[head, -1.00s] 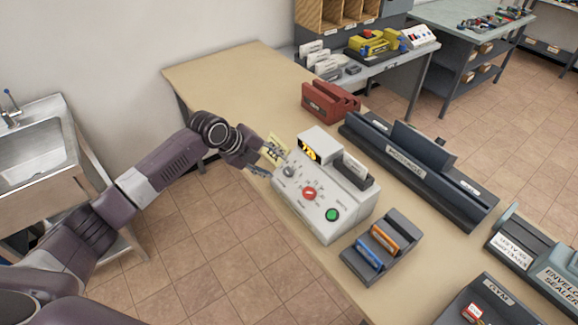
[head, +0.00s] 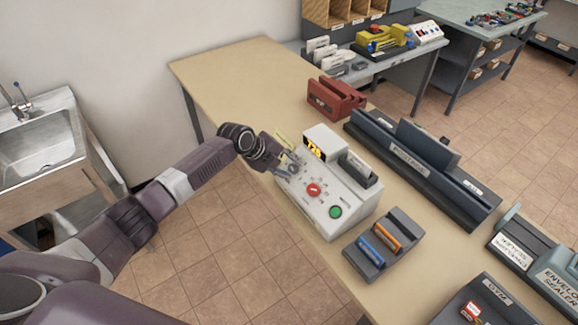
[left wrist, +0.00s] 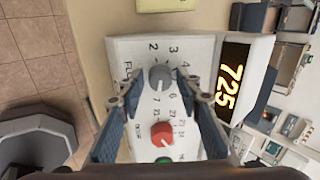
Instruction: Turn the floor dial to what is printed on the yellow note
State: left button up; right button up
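The floor dial (left wrist: 160,77) is a grey knob on the white control box (head: 333,222), ringed by printed numbers. In the head view my gripper covers it. My left gripper (head: 290,172) is above the box. In the left wrist view its two fingers (left wrist: 155,95) are spread, one on each side of the grey knob, with gaps visible. The yellow note (head: 284,139) stands behind the gripper at the box's far edge. Its print is not readable here, and only its edge shows in the left wrist view (left wrist: 166,5). My right gripper is out of view.
The box also has a red knob (head: 313,190), a green button (head: 335,212) and a display (left wrist: 231,84) reading 725. A grey holder (head: 402,262) with blue and orange items stands close by. A red rack (head: 336,98) is behind. The table's far left end is clear.

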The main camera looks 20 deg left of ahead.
pick_arm(q)
grip_shut()
